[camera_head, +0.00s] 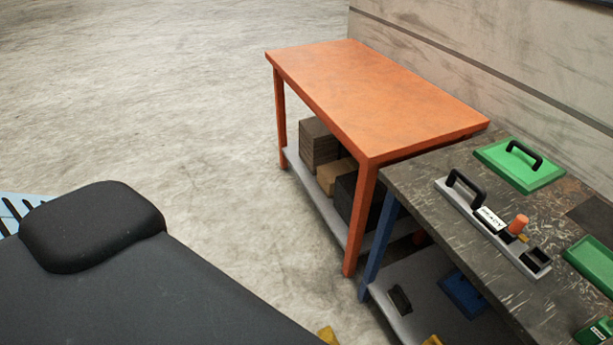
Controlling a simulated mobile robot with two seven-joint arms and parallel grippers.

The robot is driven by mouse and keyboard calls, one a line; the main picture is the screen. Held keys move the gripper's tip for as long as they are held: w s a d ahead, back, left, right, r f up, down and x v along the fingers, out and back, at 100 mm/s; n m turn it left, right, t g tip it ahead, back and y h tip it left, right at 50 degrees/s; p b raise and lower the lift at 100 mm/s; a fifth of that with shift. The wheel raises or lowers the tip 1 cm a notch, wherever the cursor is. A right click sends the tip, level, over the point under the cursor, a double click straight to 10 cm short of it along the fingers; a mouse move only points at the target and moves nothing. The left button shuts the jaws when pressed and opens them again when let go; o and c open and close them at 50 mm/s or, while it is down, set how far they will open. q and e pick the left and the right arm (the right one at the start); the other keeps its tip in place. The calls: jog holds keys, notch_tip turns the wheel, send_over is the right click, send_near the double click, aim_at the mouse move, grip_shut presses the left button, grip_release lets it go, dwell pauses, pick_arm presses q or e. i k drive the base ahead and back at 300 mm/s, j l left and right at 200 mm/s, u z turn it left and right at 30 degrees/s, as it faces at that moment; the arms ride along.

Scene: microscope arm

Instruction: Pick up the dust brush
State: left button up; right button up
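I cannot make out a dust brush for certain. A small black object (400,299) lies on the lower shelf of the dark-topped workbench (410,182), too small to identify. On the bench top, a grey caddy (447,190) has a black handle, a white label reading READY (491,218), an orange-topped item (518,224) and dark slots at its right end. Neither of my grippers is in view.
An orange table (375,85) with an empty top stands beyond the workbench, with boxes (318,145) on its lower shelf. A green board with a black handle (520,163) lies on the workbench. A dark padded surface (110,290) fills the lower left. Open floor lies at upper left.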

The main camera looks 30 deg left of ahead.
aim_at(400, 301)
jog(key=u, duration=3.1)
jog(key=z, duration=3.1)
jog(key=i+j+u, duration=0.3)
jog(key=i+j, duration=0.05)
jog(key=i, duration=0.05)
